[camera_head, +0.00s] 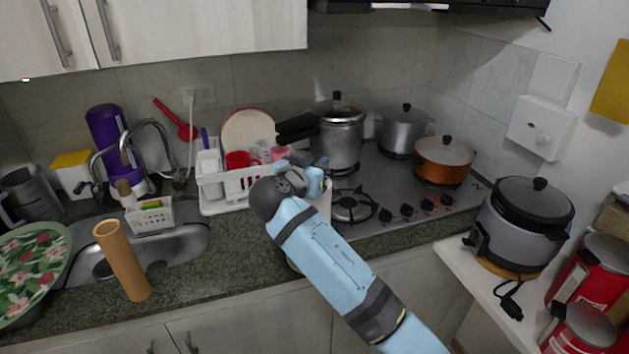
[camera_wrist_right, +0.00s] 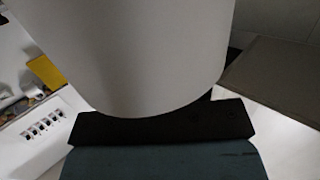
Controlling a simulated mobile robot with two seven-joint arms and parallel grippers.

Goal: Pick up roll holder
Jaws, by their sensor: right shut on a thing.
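The roll holder (camera_wrist_right: 150,50) shows in the right wrist view as a large pale cylinder filling the top middle, right against my gripper. In the head view only a white edge of it (camera_head: 325,203) shows, mostly hidden behind my right wrist, near the counter between the dish rack and the stove. My right gripper (camera_head: 313,172) is shut on the roll holder; its fingers are largely hidden by my wrist. I cannot tell whether the roll holder touches the counter. My left gripper is not in view.
A white dish rack (camera_head: 212,187) with cups stands left of my gripper. The stove (camera_head: 440,200) with several pots is to the right. A tan upright cylinder (camera_head: 122,262) stands at the sink's front edge. A rice cooker (camera_head: 518,235) sits on the right ledge.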

